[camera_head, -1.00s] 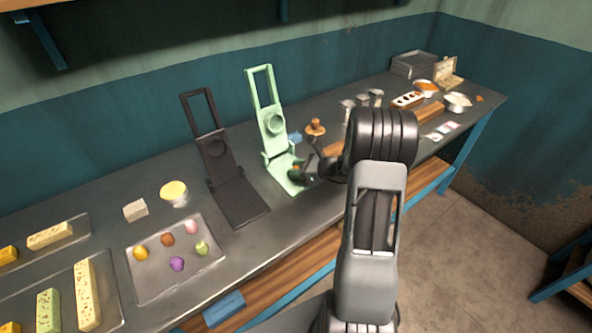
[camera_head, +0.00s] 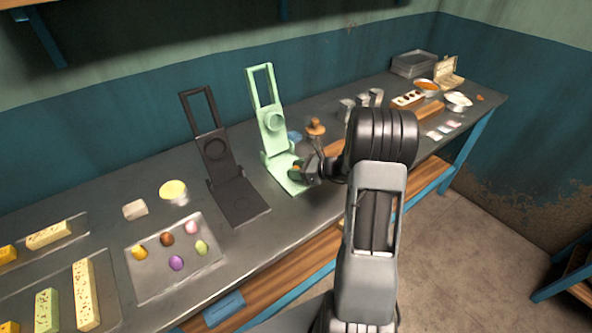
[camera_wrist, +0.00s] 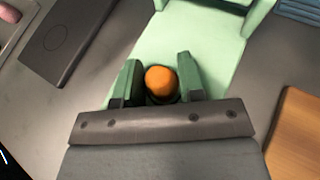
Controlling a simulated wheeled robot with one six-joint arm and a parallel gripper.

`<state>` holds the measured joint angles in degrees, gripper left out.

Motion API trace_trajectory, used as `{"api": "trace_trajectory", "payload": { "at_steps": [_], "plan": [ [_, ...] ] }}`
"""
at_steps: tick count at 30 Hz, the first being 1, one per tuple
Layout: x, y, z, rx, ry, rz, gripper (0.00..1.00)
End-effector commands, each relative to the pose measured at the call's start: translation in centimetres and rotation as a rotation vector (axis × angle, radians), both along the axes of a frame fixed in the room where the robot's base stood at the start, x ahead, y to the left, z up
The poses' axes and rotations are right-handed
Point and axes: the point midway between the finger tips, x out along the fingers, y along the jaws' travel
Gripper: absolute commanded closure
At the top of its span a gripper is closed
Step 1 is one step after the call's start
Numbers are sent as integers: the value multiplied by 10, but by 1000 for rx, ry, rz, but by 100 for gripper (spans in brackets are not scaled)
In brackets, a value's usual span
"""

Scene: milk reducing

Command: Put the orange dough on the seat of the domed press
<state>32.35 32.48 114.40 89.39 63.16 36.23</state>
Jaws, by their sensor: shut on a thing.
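My gripper (camera_head: 303,171) is shut on the orange dough (camera_wrist: 160,82), a small ball between the two fingers in the wrist view. It is over the base plate of the pale green press (camera_head: 286,178), which stands open with its lid (camera_head: 272,122) tilted up at the back. The lid has a round raised disc. The dough also shows in the head view (camera_head: 296,174), at the fingertips. My fingers hide the plate's seat, and I cannot tell whether the dough touches it. A dark press (camera_head: 240,203) stands open to the left, its lid marked with a ring.
A metal tray (camera_head: 148,291) with several coloured dough balls lies left of the presses. A yellow-topped cup (camera_head: 174,193) and a pale block (camera_head: 135,211) stand behind it. A wooden-handled stamp (camera_head: 316,127) and a wooden board (camera_wrist: 294,135) are to the right of the green press.

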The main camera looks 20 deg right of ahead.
Motion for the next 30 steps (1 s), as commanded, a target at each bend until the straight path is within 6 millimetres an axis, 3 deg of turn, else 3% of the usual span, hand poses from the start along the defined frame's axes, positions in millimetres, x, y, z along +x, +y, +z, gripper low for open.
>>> {"api": "trace_trajectory", "payload": {
  "at_steps": [3,4,12,23,30],
  "plan": [
    [0,0,-1,0,0,0,87],
    [0,0,-1,0,0,0,61],
    [0,0,-1,0,0,0,36],
    [-5,-5,2,0,-1,-2,34],
    [-33,-33,18,-2,-2,-6,34]
  ]
}}
